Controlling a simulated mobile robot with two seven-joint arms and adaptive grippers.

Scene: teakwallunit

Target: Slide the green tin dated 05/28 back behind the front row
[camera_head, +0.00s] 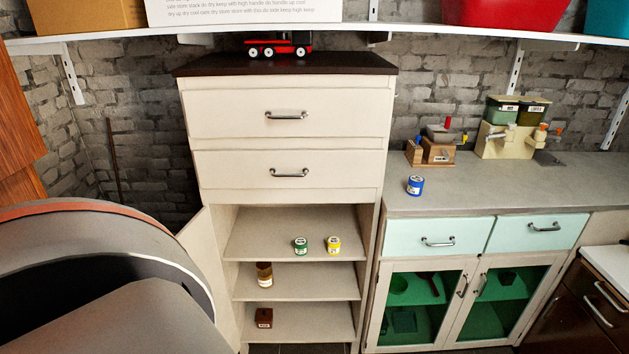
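A small green tin (300,246) with a white lid and a label stands upright on the upper open shelf (262,232) of the cream cabinet. A yellow tin (333,245) stands just to its right, with a small gap between them. The date print is too small to read. A blue tin (416,185) stands apart on the grey counter at the right. A large grey part of my own arm fills the lower left. Neither gripper's fingers show in the view.
A brown jar (264,274) stands on the middle shelf and a dark brown box (264,318) on the lower shelf. The cabinet's open door (209,262) stands at the left. Two closed drawers sit above. The upper shelf is bare behind and beside the tins.

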